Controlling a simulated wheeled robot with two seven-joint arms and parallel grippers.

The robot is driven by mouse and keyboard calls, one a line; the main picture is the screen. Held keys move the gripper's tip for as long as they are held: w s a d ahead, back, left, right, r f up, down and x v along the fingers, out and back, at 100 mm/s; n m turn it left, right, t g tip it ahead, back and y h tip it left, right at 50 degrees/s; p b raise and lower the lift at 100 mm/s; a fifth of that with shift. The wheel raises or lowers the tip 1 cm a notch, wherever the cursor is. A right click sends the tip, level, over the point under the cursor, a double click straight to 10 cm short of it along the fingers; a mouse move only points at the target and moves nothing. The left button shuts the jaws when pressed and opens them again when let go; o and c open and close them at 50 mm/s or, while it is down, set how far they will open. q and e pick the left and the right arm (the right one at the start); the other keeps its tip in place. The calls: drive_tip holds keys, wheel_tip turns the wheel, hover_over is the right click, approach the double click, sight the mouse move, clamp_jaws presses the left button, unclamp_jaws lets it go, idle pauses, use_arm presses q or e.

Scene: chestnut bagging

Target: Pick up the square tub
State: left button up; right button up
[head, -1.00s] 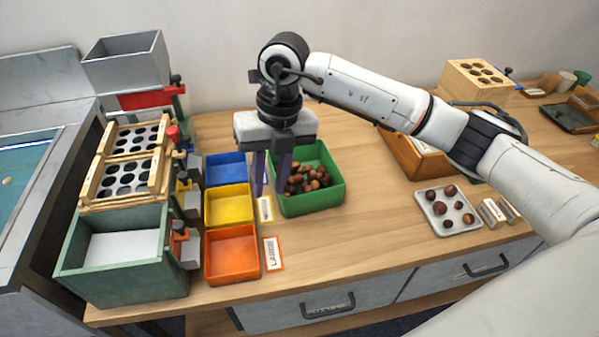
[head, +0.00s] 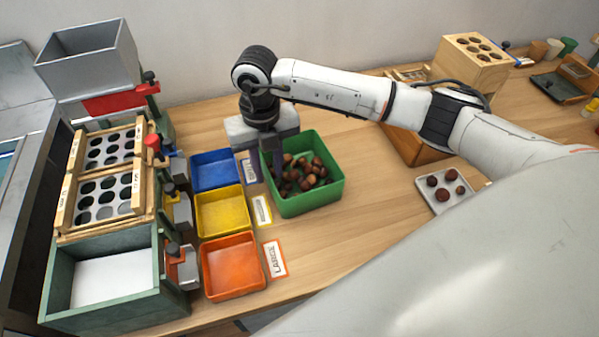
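The square tub is green (head: 318,205), holds a heap of brown chestnuts (head: 303,174) and stands on the wooden table. My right gripper (head: 261,170) points down at the tub's left side. Its fingers appear apart, one outside the left wall and one inside over the chestnuts, with the wall between them. Whether either finger touches the wall cannot be told. My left gripper is not in view.
Blue (head: 214,171), yellow (head: 221,212) and orange (head: 233,267) trays with label cards sit left of the tub. A sorting rig with perforated plates (head: 104,198) stands further left. A wooden box (head: 410,145) and chestnut plate (head: 427,190) lie right. Table in front of the tub is clear.

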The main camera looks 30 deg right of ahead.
wheel_tip(320, 180, down, 2)
clamp_jaws()
drive_tip(key=shift+w+r, duration=0.1)
idle(1.5)
